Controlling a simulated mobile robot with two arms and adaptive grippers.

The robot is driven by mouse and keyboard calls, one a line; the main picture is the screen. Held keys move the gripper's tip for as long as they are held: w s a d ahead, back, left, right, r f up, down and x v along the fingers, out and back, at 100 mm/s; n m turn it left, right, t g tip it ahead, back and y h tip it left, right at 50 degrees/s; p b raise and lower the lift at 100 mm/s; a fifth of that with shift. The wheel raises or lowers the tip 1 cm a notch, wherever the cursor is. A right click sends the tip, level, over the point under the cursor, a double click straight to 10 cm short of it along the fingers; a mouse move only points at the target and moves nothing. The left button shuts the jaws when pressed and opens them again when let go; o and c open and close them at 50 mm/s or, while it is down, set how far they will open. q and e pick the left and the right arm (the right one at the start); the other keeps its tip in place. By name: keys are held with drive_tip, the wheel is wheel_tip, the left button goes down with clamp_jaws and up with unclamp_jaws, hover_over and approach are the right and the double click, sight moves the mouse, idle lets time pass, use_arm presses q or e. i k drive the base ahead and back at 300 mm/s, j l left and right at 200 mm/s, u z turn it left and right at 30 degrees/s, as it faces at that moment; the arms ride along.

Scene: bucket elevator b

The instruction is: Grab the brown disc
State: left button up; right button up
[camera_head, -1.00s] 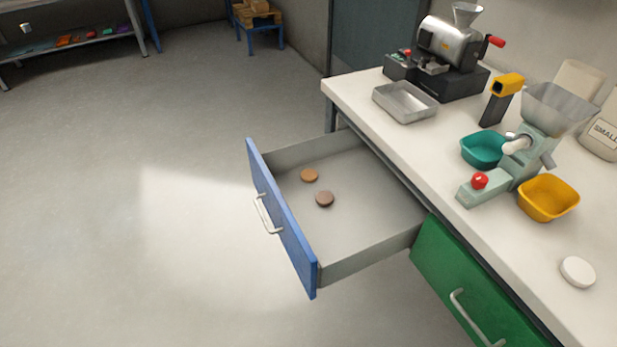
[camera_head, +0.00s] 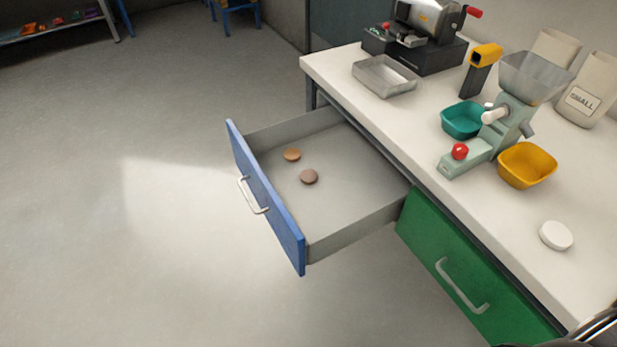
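Two small round discs lie flat on the grey floor of the open blue-fronted drawer (camera_head: 345,200). The nearer disc (camera_head: 309,177) is a dull greyish brown. The farther disc (camera_head: 292,154) is a lighter orange-brown. They lie close together but apart, near the blue front panel (camera_head: 262,198). Both are in plain sight with nothing over them. Neither of my grippers is in view. Only a dark and silvery piece, probably of my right arm, shows at the bottom right corner.
A closed green drawer (camera_head: 465,270) sits beside the open one. The floor left of the drawer is clear.

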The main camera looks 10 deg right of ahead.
sight(308, 176)
drive_tip(key=i+j, duration=0.15)
drive_tip(key=j, duration=0.25)
drive_tip(key=i+j+z, duration=0.15)
drive_tip(key=j, duration=0.2)
drive_tip(key=i+j, duration=0.15)
drive_tip(key=j, duration=0.25)
drive_tip(key=z, duration=0.05)
